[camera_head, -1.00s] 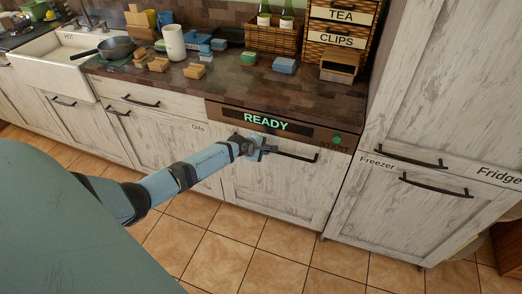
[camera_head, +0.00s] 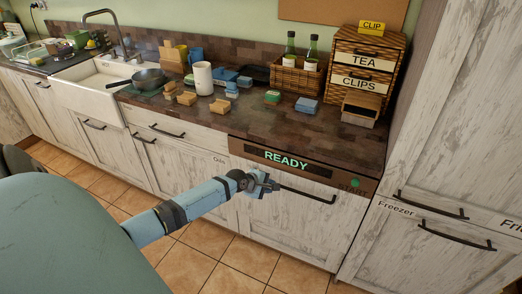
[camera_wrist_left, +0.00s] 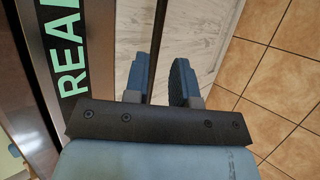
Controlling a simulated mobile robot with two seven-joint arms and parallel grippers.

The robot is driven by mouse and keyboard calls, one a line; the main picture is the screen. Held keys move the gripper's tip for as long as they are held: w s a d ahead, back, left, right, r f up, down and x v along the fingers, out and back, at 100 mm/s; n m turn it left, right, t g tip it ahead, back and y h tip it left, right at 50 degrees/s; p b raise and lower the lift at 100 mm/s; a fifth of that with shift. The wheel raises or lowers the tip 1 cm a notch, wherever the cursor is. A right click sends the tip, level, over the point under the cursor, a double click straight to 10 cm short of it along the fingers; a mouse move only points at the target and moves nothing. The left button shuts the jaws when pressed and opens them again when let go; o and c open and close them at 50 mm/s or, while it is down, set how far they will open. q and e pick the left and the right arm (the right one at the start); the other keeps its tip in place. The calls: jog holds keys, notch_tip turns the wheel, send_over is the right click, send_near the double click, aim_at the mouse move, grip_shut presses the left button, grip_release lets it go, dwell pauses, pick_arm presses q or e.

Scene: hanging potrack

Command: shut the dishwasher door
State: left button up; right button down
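The dishwasher door (camera_head: 290,222) is a whitewashed wood panel under a dark strip reading READY (camera_head: 286,160). It stands upright and looks about flush with the cabinets beside it. Its dark bar handle (camera_head: 308,194) runs across the top of the door. My left gripper (camera_head: 268,184) is at the left end of this handle, in front of the door. In the left wrist view, the two blue fingers (camera_wrist_left: 162,80) are apart, and the dark handle bar (camera_wrist_left: 161,30) shows in the gap between them. Contact with the bar is unclear. My right gripper is out of view.
The counter (camera_head: 245,118) above holds a white canister (camera_head: 203,78), small boxes, a bottle basket (camera_head: 297,76) and a drawer rack (camera_head: 364,65). The freezer door (camera_head: 425,245) is at right, the sink (camera_head: 90,88) at left. The tiled floor (camera_head: 230,262) in front is clear.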

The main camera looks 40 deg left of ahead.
pick_arm(q)
jog(key=v, duration=0.4)
jog(key=shift+s+r, duration=0.1)
jog(key=shift+s, duration=0.05)
dwell(0.4)
jog(key=s+d+f+m+p, duration=0.1)
jog(key=s+d+m+p, duration=0.4)
jog(key=s+d+m, duration=0.8)
jog(key=s+d+r+m+h+p, duration=0.1)
jog(key=s+d+r+m+p, duration=0.3)
jog(key=s+d+r+m, duration=0.3)
jog(key=s+d+m, duration=0.2)
jog(key=s+d, duration=0.3)
jog(key=d, duration=0.4)
jog(key=shift+r+m+t, duration=0.15)
jog(key=shift+m+t, duration=0.15)
jog(key=shift+t, duration=0.1)
